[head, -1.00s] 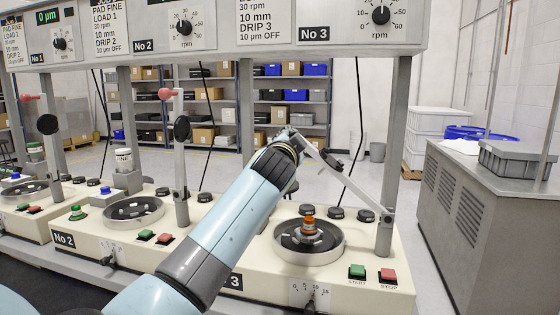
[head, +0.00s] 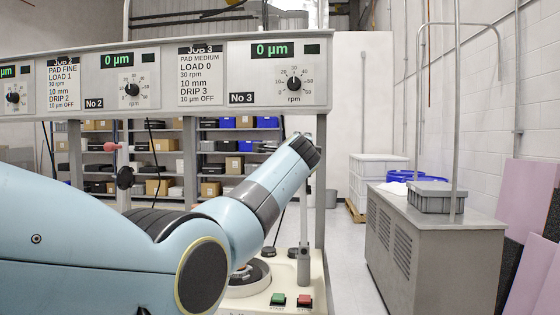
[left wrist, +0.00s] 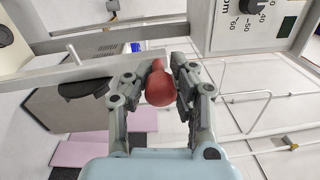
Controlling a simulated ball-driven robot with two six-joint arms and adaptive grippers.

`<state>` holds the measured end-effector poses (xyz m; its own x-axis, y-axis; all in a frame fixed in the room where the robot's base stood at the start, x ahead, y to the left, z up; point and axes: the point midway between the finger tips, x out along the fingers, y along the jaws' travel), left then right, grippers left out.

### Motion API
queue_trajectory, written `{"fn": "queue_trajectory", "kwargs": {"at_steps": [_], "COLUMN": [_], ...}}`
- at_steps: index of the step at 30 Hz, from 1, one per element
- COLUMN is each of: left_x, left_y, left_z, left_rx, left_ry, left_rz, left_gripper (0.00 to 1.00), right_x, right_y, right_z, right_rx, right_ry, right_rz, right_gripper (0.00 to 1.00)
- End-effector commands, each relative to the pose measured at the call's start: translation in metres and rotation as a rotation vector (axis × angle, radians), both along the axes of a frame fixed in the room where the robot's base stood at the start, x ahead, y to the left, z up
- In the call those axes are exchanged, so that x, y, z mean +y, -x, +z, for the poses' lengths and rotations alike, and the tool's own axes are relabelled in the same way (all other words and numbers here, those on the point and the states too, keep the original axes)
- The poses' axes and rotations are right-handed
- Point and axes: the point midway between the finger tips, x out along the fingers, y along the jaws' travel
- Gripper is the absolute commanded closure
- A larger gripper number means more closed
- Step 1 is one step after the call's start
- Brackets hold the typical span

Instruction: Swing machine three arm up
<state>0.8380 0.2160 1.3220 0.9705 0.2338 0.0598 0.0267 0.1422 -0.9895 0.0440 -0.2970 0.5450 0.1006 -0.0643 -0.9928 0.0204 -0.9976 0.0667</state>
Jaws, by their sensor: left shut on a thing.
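Machine three's panel (head: 276,75) is labelled No 3 and reads 0 µm. Its arm (head: 304,195) stands about upright above the cream base (head: 305,291), just in front of the grey frame post. A red ball knob (left wrist: 160,92) shows in the left wrist view. My left gripper (left wrist: 164,70) is shut on this knob, one finger on each side. In the head view, my left arm reaches up to the arm's top and hides the fingers and knob. The machine's round plate (head: 248,280) is partly hidden by my arm. My right gripper is not in view.
The green and red buttons (head: 291,300) are on machine three's front right. Machine two's upright arm with a pink-red knob (head: 111,147) stands to the left. The overhead panel beam runs above my wrist. A grey cabinet (head: 430,240) stands right, with open floor between.

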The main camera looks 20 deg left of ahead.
Motion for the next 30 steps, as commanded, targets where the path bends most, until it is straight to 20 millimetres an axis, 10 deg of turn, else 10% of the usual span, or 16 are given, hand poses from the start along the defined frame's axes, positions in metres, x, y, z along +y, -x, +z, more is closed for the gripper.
{"fn": "queue_trajectory", "kwargs": {"at_steps": [24,25,30], "left_x": [-0.04,-0.04,-0.04], "left_y": [-0.009,-0.009,-0.009], "left_z": [-0.006,-0.006,-0.005], "left_rx": [0.037,0.037,0.036], "left_ry": [-0.121,-0.121,-0.121], "left_rz": [-0.004,-0.004,-0.003], "left_gripper": [1.0,0.78,0.56], "right_x": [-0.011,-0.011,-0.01], "right_y": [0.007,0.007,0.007], "right_z": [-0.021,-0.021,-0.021], "right_rx": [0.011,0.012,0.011], "right_ry": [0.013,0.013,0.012], "right_rz": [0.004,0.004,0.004], "right_gripper": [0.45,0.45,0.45]}}
